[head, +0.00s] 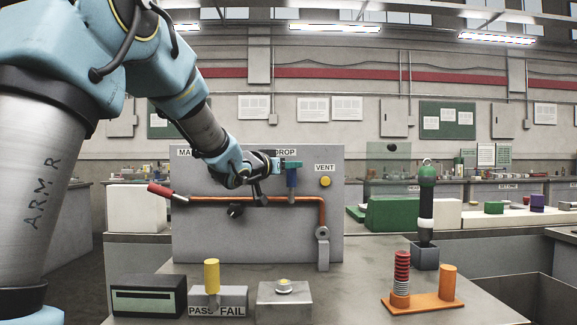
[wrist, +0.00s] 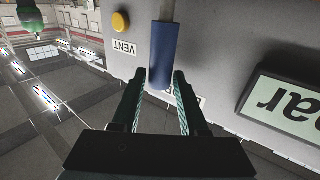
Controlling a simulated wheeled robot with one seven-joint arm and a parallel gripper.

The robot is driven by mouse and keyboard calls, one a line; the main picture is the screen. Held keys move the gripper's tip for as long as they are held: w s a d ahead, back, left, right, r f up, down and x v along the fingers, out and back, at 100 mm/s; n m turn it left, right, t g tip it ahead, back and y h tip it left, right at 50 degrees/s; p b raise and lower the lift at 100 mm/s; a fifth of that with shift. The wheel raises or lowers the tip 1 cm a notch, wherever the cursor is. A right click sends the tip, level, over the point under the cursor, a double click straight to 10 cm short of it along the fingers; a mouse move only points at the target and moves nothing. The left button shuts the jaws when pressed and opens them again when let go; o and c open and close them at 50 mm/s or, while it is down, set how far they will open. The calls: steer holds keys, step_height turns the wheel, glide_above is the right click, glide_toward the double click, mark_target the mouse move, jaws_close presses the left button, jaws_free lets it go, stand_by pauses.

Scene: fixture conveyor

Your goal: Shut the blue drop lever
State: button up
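The blue drop lever (head: 291,177) stands upright above the orange pipe on the grey panel, under the DROP label. In the wrist view the blue handle (wrist: 163,55) comes down from the top, its end between my fingertips. My gripper (head: 290,165) is at the upper end of the lever in the head view. In the wrist view my gripper (wrist: 160,75) has its two fingers apart, one on each side of the handle. A narrow gap shows at the left finger; whether the right finger touches is unclear.
The yellow VENT button (head: 325,182) is right of the lever. A red-handled lever (head: 160,190) is at the left end of the orange pipe (head: 272,199). A gauge plate (wrist: 285,105) is near the right finger. A yellow post (head: 211,275) stands on the bench in front.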

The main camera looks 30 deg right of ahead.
jaws_close()
stand_by(1.0)
